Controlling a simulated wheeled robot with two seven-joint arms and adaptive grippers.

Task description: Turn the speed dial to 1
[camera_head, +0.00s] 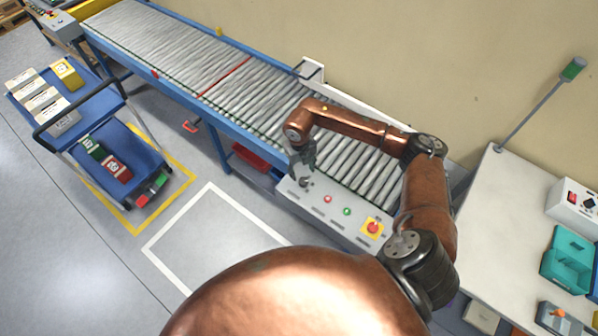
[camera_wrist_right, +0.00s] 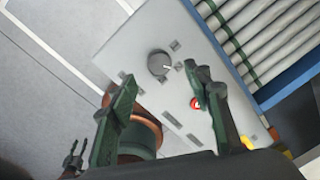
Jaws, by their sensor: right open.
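The speed dial (camera_wrist_right: 158,63) is a dark grey round knob with a pale pointer mark on a light grey control panel (camera_wrist_right: 125,40). Small label plates sit around it; their writing is too small to read. In the head view the panel (camera_head: 335,212) is at the near end of the roller conveyor, with the dial (camera_head: 305,183) partly hidden by my gripper. My right gripper (camera_head: 303,165) hangs above the dial. In the wrist view its two fingers (camera_wrist_right: 160,80) are spread, empty, with the dial showing just beyond and between the tips.
A red button (camera_head: 327,199), a green button (camera_head: 347,211) and a red emergency stop on yellow (camera_head: 372,228) share the panel. The roller conveyor (camera_head: 230,75) runs behind it. A blue cart (camera_head: 135,160) stands left and a white workbench (camera_head: 500,210) right.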

